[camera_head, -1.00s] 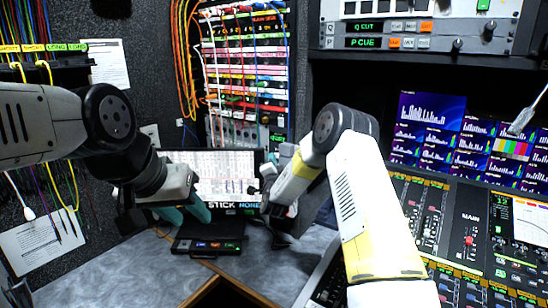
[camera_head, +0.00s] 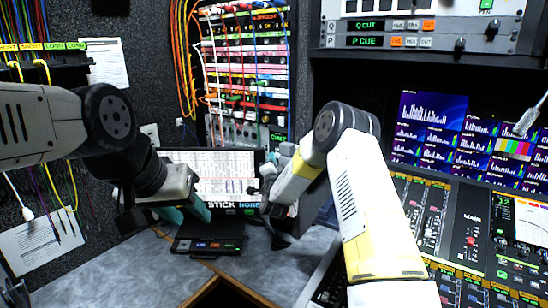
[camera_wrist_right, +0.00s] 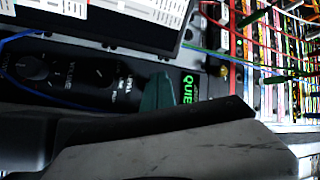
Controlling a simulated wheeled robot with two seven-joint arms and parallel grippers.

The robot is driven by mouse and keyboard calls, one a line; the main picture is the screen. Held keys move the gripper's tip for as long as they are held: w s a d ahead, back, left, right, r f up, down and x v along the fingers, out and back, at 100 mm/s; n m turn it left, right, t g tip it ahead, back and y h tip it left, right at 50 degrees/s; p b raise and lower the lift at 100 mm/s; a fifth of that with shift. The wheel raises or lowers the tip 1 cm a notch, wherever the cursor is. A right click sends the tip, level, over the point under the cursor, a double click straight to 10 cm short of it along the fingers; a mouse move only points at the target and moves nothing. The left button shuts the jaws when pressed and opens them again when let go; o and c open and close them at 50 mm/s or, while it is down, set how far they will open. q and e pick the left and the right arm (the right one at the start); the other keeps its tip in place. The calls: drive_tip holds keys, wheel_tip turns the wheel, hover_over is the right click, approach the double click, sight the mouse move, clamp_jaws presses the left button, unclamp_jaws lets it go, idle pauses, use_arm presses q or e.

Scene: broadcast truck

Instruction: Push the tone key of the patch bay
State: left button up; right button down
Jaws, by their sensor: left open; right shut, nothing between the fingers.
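The patch bay (camera_head: 245,75) stands on the back wall, with rows of coloured strips and plugged cables. I cannot make out the tone key. My right gripper (camera_head: 287,149) is shut and empty, its teal tip just below the display. In the right wrist view the tip (camera_wrist_right: 157,92) appears beside the display; contact cannot be told. My left gripper (camera_head: 187,214) is open and empty above the desk, in front of the monitor.
A monitor (camera_head: 212,174) stands below the patch bay, close left of my right gripper. A small black button box (camera_head: 208,246) lies on the grey desk (camera_head: 150,270). A mixing console (camera_head: 470,235) fills the right. Orange cables (camera_head: 184,60) hang left of the patch bay.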

drive_tip(key=shift+s+a+r, duration=0.1)
drive_tip(key=shift+s+a, duration=0.25)
drive_tip(key=shift+s, duration=0.3)
drive_tip(key=shift+s+a+f, duration=0.1)
drive_tip(key=shift+s+a, duration=0.2)
drive_tip(key=shift+s, duration=0.3)
drive_tip(key=shift+s+a+r, duration=0.1)
drive_tip(key=shift+s+a, duration=0.25)
drive_tip(key=shift+s, duration=0.3)
drive_tip(key=shift+a, duration=0.1)
idle(0.8)
drive_tip(key=s+a+m, duration=0.1)
drive_tip(key=m, duration=0.5)
drive_tip(key=s+a+m, duration=0.1)
drive_tip(key=s+m, duration=0.1)
drive_tip(key=m, duration=0.4)
drive_tip(key=s+a+m, duration=0.1)
drive_tip(key=m, duration=0.5)
drive_tip(key=shift+s+a+m+t, duration=0.25)
drive_tip(key=shift+a+m+t, duration=0.05)
drive_tip(key=shift+m, duration=0.1)
drive_tip(key=w+d, duration=0.5)
drive_tip(key=w, duration=0.2)
drive_tip(key=shift+w+d, duration=0.15)
idle(1.2)
